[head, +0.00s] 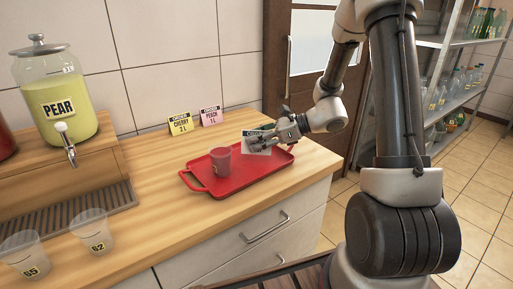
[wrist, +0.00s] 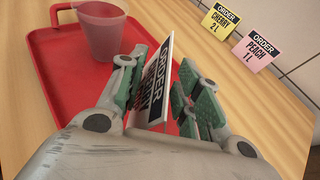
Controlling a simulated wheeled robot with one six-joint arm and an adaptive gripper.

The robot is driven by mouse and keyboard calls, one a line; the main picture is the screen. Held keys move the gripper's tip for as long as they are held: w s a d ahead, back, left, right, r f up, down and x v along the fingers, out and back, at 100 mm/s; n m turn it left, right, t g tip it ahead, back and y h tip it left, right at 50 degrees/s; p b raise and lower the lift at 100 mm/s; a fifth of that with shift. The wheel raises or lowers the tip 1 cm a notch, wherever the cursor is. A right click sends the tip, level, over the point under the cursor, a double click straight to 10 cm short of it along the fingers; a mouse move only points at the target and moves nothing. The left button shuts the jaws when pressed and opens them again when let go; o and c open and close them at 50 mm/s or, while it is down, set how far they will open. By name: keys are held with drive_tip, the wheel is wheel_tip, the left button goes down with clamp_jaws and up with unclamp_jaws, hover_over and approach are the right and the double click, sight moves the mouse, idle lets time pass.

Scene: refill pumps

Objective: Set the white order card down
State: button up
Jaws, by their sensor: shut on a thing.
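The white order card (wrist: 155,80) is upright between the fingers of my gripper (wrist: 165,105) in the wrist view. It has a black band reading ORDER; the rest of its text is partly hidden by a finger. In the head view my gripper (head: 272,137) holds the card (head: 257,146) over the right part of the red tray (head: 200,165). I cannot tell whether the card's lower edge touches the tray.
A cup with red liquid (head: 221,161) stands on the tray. A yellow CHERRY 2 L card (head: 181,123) and a pink PEACH 1 L card (head: 211,116) stand by the wall. A PEAR jar (head: 56,95) and two empty cups (head: 92,231) are at the left. Bare counter surrounds the tray.

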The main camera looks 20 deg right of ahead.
drive_tip(key=shift+f, duration=1.3)
drive_tip(key=o, duration=0.7)
drive_tip(key=shift+f, duration=0.1)
drive_tip(key=shift+c, duration=0.2)
